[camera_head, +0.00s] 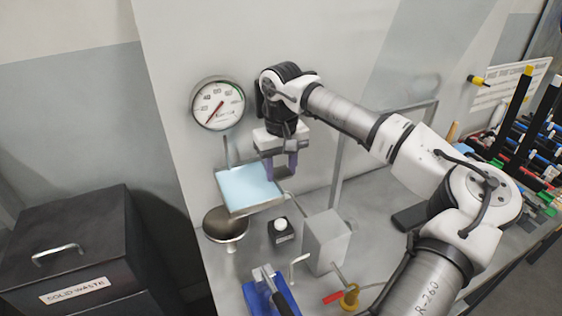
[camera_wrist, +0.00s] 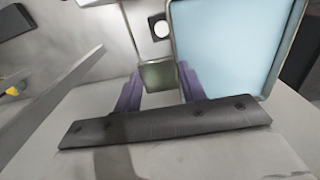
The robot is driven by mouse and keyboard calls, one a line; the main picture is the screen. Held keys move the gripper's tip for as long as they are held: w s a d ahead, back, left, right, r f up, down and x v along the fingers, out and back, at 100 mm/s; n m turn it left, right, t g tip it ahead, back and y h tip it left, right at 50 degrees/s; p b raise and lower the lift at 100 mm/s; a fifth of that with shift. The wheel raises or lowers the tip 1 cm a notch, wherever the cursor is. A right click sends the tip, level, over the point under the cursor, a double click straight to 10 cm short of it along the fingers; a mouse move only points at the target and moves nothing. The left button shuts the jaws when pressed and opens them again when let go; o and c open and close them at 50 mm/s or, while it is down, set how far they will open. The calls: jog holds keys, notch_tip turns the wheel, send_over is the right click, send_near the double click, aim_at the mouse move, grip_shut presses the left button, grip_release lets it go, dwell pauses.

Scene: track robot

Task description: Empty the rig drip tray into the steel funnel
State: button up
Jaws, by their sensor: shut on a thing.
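The drip tray (camera_head: 258,209) is a shallow square pan with a grey rim and a pale blue inside, roughly level in the head view. It fills the upper right of the wrist view (camera_wrist: 172,40). My gripper (camera_head: 281,172) is at the tray's right side. In the wrist view its purple fingers (camera_wrist: 160,88) are shut on a small greenish tab beside the tray, apparently its handle. The steel funnel (camera_head: 226,223), round with a dark mouth, is below and partly behind the tray's left front edge. I cannot tell whether the tray touches anything below.
A pressure gauge (camera_head: 217,104) is on the panel behind. A black bottle with a white cap (camera_head: 281,230), a grey box (camera_head: 326,241) and a blue fixture (camera_head: 270,293) stand close below. A red-handled brass valve (camera_head: 349,298) is at front right. A solid waste bin (camera_head: 75,250) stands left.

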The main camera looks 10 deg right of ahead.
jog(key=shift+f, duration=1.55)
jog(key=shift+s+a+r+t+h, duration=0.15)
jog(key=shift+a+r+h, duration=0.2)
jog(key=shift+r+h, duration=0.5)
jog(key=shift+a+r+t+h, duration=0.2)
jog(key=shift+a+r+h, duration=0.15)
jog(key=shift+r+h, duration=0.5)
jog(key=shift+s+a+r+t+h, duration=0.15)
jog(key=shift+a+r+h, duration=0.2)
jog(key=shift+r+h, duration=0.5)
jog(key=shift+s+a+r+t+h+b, duration=0.15)
jog(key=shift+a+r+h, duration=0.4)
jog(key=shift+a+h, duration=0.3)
jog(key=shift+s+a+r+t+h+b, duration=0.1)
jog(key=shift+a+r+t+h+b, duration=0.1)
jog(key=shift+a+r+h, duration=0.6)
jog(key=shift+s+a+r+t+h+b, duration=0.15)
jog(key=shift+a+r+h, duration=0.15)
jog(key=shift+a+h, duration=0.75)
jog(key=shift+h, duration=0.35)
